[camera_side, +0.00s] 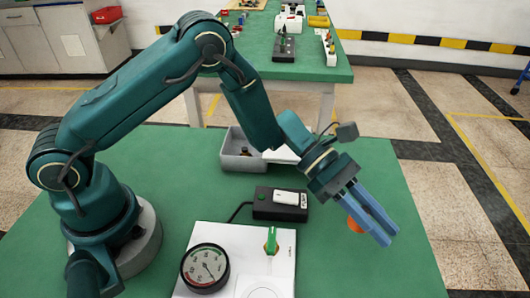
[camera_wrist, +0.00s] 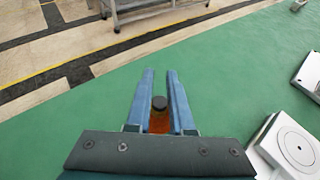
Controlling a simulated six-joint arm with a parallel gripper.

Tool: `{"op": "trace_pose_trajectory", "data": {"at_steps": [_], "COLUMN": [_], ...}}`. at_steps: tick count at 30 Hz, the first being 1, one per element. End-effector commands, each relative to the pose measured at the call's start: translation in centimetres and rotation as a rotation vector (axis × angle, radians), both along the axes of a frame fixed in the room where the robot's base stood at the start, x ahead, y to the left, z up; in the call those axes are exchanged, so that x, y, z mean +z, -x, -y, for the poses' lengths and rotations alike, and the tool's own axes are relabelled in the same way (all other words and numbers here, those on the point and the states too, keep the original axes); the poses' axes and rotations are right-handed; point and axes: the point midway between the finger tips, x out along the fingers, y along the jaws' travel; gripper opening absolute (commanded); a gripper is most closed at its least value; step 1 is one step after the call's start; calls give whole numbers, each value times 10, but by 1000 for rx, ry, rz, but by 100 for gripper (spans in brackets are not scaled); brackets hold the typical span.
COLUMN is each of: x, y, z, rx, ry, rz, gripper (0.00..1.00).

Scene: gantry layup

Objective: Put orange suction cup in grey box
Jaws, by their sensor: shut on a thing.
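The orange suction cup (camera_side: 355,225) is between the blue fingers of my gripper (camera_side: 385,232) in the side view, low over the right part of the green table. In the wrist view the orange cup (camera_wrist: 160,122), with a dark round end, sits between the two fingers (camera_wrist: 160,88). My gripper is shut on it. The fingers hide part of the cup in the side view. The grey box (camera_side: 237,160) stands farther back on the table, left of my gripper, with a small dark and brownish item inside. The box is not visible in the wrist view.
A black switch box (camera_side: 280,204) with a white rocker lies between my gripper and the grey box. A white panel (camera_side: 240,236) with a gauge (camera_side: 205,268) and green knob (camera_side: 271,241) is at the front. A white item lies right of the box. The table's right side is clear.

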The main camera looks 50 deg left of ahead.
Motion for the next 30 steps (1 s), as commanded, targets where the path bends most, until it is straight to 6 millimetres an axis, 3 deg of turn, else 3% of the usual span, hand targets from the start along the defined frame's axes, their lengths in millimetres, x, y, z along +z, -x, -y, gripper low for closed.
{"op": "trace_pose_trajectory", "data": {"at_steps": [4,14,28,29,30], "x": [-7,-41,-48,-47,-47], "y": [3,2,2,2,2], "z": [10,10,10,10,10], "rx": [-1,2,1,1,1], "ry": [-1,-2,-1,-1,-1], "rz": [0,-2,0,0,1], "gripper": [0,0,0,28,43]}}
